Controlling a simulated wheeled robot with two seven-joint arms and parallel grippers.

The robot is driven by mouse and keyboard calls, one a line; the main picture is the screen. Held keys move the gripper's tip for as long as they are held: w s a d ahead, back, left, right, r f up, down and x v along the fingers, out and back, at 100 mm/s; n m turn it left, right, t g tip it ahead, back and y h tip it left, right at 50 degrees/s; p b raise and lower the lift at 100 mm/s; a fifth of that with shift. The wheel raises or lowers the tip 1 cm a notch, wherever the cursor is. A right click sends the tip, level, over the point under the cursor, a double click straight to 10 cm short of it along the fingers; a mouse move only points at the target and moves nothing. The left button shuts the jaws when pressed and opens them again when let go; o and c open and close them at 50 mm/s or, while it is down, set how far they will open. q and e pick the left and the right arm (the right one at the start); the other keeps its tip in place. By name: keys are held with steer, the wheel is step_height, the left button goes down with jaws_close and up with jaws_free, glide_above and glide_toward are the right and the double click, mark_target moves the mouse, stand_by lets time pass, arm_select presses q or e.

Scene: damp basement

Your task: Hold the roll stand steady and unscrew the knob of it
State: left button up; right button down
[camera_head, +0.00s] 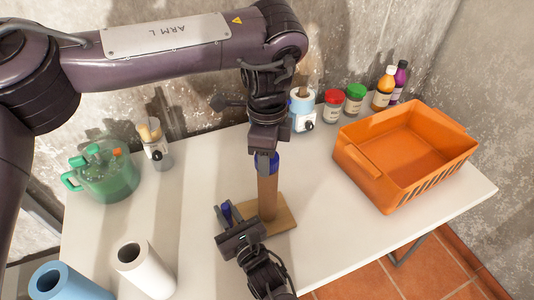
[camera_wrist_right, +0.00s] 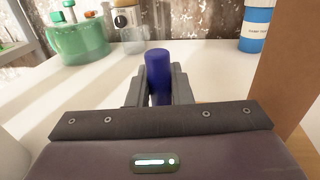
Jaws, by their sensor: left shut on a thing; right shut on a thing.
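The roll stand has a brown post (camera_head: 268,195) that stands upright on a flat wooden base (camera_head: 281,221) on the white table. The post also fills the right edge of the right wrist view (camera_wrist_right: 291,65). A blue knob (camera_head: 273,164) sits at the post's top. My left gripper (camera_head: 267,158) comes from above and is shut on this knob, partly hiding it. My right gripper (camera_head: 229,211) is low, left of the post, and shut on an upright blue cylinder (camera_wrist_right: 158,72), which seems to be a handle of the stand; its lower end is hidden.
An orange crate (camera_head: 353,170) stands at right. Behind are a blue-and-white container (camera_head: 302,110), jars with red (camera_head: 333,97) and green (camera_head: 355,91) lids, and bottles (camera_head: 384,88).

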arm_select(q)
steer(key=shift+n, duration=0.3)
steer(key=shift+r, duration=0.2)
stand_by(0.3)
steer(key=shift+r, duration=0.9)
steer(key=shift+r, duration=2.05)
arm_select(e)
steer(key=c, duration=1.2)
jaws_free()
